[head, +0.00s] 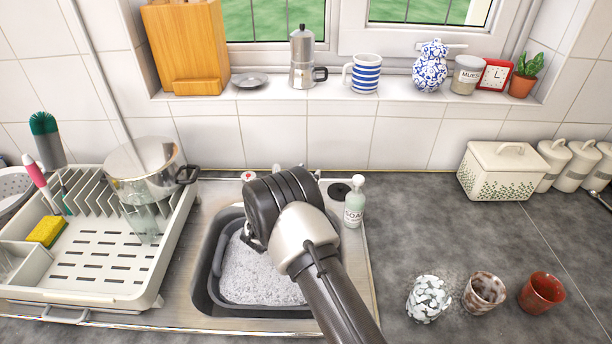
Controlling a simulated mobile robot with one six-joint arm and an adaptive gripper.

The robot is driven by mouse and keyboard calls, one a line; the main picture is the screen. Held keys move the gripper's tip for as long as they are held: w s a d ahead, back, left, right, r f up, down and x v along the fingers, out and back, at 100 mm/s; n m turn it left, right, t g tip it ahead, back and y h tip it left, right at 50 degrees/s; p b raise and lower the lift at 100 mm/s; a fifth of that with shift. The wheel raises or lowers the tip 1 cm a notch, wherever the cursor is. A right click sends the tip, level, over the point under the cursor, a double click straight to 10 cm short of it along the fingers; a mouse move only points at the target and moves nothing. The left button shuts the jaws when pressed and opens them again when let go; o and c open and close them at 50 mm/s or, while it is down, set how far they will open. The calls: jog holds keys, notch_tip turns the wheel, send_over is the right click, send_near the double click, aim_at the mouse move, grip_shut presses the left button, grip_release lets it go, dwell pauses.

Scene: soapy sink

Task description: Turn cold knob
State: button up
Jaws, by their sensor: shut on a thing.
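My gripper (284,199) is over the back edge of the sink, at the tap area. My own wrist and arm cover most of it, and its fingertips do not show. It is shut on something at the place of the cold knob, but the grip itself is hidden. The cold knob is behind my gripper and cannot be made out clearly. A knob with a red mark (248,176), which looks like the hot one, shows just left of my gripper, apart from it. The spout is hidden too.
The sink basin (214,262) holds suds. A soap bottle (354,204) stands close on the right. A dish rack (90,268) with a pot (143,163) is at left. Several cups, one red (541,292), stand at right. The windowsill (420,97) bears ornaments. The counter's middle right is clear.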

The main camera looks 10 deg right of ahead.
jog(key=shift+n+t+y, duration=1)
jog(key=shift+n+y, duration=0.2)
jog(key=shift+y, duration=0.4)
jog(key=shift+r, duration=0.1)
jog(key=o, duration=1.1)
jog(key=shift+h, duration=0.3)
